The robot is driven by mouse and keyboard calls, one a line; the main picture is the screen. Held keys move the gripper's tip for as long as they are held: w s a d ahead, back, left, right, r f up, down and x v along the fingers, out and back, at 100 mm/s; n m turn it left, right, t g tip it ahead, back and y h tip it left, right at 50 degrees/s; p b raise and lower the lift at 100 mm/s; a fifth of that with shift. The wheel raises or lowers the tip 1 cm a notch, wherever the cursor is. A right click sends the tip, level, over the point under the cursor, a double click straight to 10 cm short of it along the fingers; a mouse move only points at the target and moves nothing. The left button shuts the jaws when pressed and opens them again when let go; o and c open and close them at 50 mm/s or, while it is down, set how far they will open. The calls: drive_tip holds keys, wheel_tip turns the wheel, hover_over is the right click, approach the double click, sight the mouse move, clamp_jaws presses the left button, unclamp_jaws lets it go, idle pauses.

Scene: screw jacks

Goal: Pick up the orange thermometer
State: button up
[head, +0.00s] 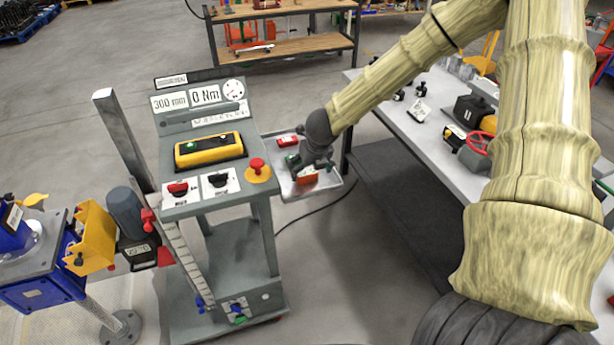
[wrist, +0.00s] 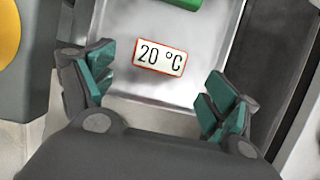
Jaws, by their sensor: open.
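The orange thermometer (wrist: 160,57) shows in the wrist view as a small orange-edged block with a pale face reading "20 °C". It lies in a shiny metal tray (wrist: 115,98). My gripper (wrist: 160,88) is open, with its teal-padded fingers apart on either side below the thermometer and nothing between them. In the head view my gripper (head: 307,165) is over the tray (head: 328,187), and the orange thermometer (head: 307,181) shows partly beneath it. I cannot tell the exact height of the fingers above the tray.
A green item (wrist: 183,3) lies in the tray beyond the thermometer. A red item (head: 287,141) is at the tray's far side. A grey console (head: 215,190) with a red emergency knob (head: 257,164) stands left, and a bench (head: 425,135) stands right.

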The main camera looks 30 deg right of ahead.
sight(307, 172)
drive_tip(key=shift+w+d+f+p, duration=0.15)
drive_tip(key=shift+w+f+p, duration=0.7)
drive_tip(key=shift+f, duration=0.35)
drive_tip(key=shift+x, duration=1.15)
drive_tip(key=shift+c, duration=0.5)
drive_tip(key=c, duration=1.1)
drive_tip(key=shift+w+r, duration=0.1)
drive_tip(key=shift+r, duration=0.05)
